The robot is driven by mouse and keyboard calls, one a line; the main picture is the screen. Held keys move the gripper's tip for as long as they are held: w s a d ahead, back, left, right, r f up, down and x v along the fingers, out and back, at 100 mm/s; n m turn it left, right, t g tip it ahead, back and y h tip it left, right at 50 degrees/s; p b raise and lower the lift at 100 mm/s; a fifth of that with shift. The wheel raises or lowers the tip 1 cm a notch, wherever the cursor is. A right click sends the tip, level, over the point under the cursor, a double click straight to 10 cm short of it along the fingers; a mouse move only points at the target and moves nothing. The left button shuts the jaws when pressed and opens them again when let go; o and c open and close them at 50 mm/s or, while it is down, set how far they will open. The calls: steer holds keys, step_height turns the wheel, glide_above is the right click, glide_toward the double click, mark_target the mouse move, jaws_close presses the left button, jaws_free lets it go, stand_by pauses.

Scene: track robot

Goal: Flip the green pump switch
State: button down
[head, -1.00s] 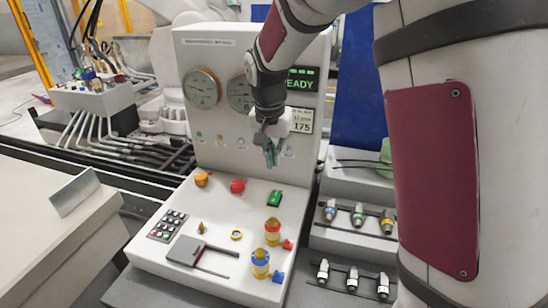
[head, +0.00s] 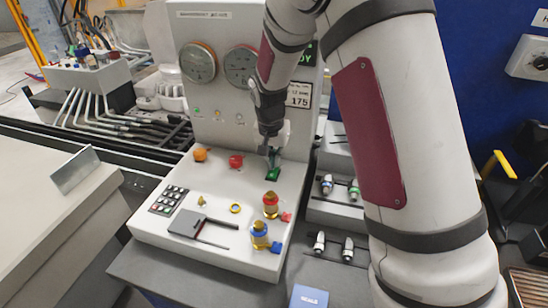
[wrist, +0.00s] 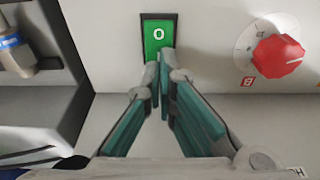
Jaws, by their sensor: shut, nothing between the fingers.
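The green pump switch (head: 272,174) is a green rocker on the sloped white console, below the upright panel. In the wrist view the switch (wrist: 158,34) shows a white "O" at its far end in a dark frame. My gripper (head: 271,160) is shut and empty, its teal-padded fingers pointing down at the switch. In the wrist view the closed fingertips (wrist: 163,58) overlap the near end of the switch and hide that part. I cannot tell whether they touch it.
A red knob (head: 236,161) and an orange knob (head: 200,154) sit left of the switch. A red-topped valve (head: 270,205) and a blue-topped valve (head: 260,236) stand nearer on the console. Hose connectors (head: 327,184) lie to the right. Two gauges (head: 198,62) are on the panel.

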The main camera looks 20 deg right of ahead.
steer(key=shift+w+d+f+g+y+b, duration=0.15)
steer(key=shift+w+f+g+y+b, duration=0.15)
steer(key=shift+f+g+b, duration=0.4)
steer(key=shift+s+r, duration=0.2)
steer(key=shift+s, duration=0.05)
steer(key=shift+s, duration=0.1)
steer(key=shift+s+a+r+p, duration=0.25)
steer(key=shift+s+a+p, duration=0.2)
steer(key=shift+s+p, duration=0.15)
steer(key=shift+w, duration=0.1)
steer(key=shift+r+t, duration=0.1)
steer(key=shift+t, duration=0.2)
steer(key=shift+r, duration=0.1)
step_height(320, 180, up, 13)
steer(key=s+a+p, duration=0.1)
steer(key=s, duration=0.1)
steer(key=shift+a+r, duration=0.2)
steer(key=shift+a, duration=0.05)
